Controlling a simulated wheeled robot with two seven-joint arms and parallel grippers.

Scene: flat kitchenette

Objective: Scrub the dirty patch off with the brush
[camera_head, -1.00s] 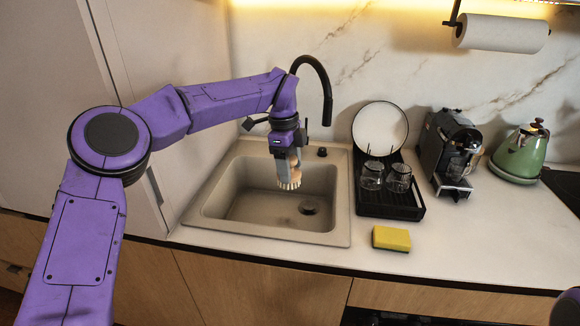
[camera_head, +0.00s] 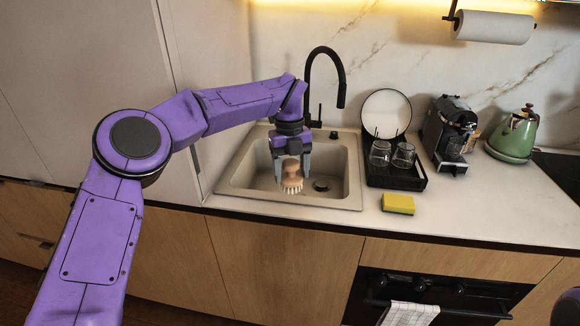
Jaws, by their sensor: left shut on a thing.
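My left gripper (camera_head: 291,163) points down over the sink (camera_head: 300,203), with its fingers on either side of a brush (camera_head: 291,182). It is shut on the brush. The brush has a wooden handle and pale bristles that face down. The bristles are over the front part of the basin; I cannot tell whether they touch anything. I cannot make out a dirty patch; part of the basin is hidden behind my gripper and the brush. My right gripper is out of view.
A black faucet (camera_head: 341,88) rises behind the sink. To the right stand a dish rack (camera_head: 398,181) with a plate and glasses, a yellow sponge (camera_head: 398,204), a coffee machine (camera_head: 449,135) and a green kettle (camera_head: 513,138). The right front counter is clear.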

